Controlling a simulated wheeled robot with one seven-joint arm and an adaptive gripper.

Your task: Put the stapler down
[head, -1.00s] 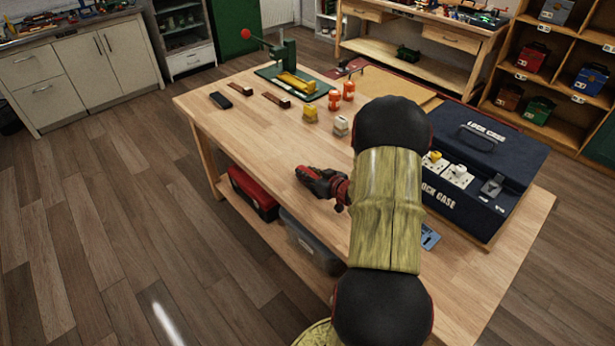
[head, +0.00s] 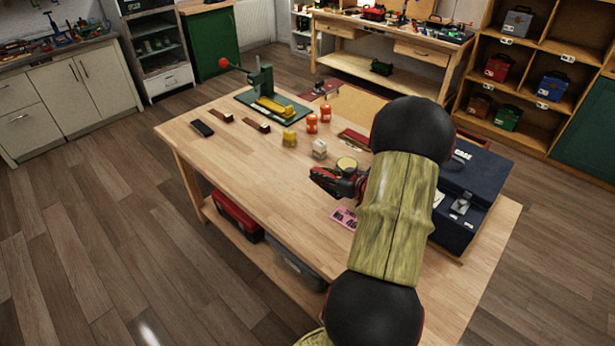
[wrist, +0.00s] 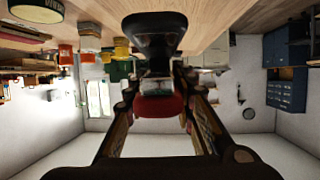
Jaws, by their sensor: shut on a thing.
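My gripper (head: 340,182) is over the front middle of the wooden workbench (head: 240,190), partly hidden behind my arm. In the wrist view my gripper (wrist: 158,92) is shut on a black and red thing, which I take to be the stapler (wrist: 154,36). Its black end points away from the gripper, near the bench top, which runs along the top of that inverted picture. I cannot tell whether it touches the bench.
A round tin (head: 347,164) stands just beyond my gripper. A pink card (head: 344,218) lies closer to me. Yellow and white blocks (head: 319,149), orange bottles (head: 312,123) and a green press (head: 265,90) stand behind. A dark blue case (head: 465,200) is right. The bench's left front is clear.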

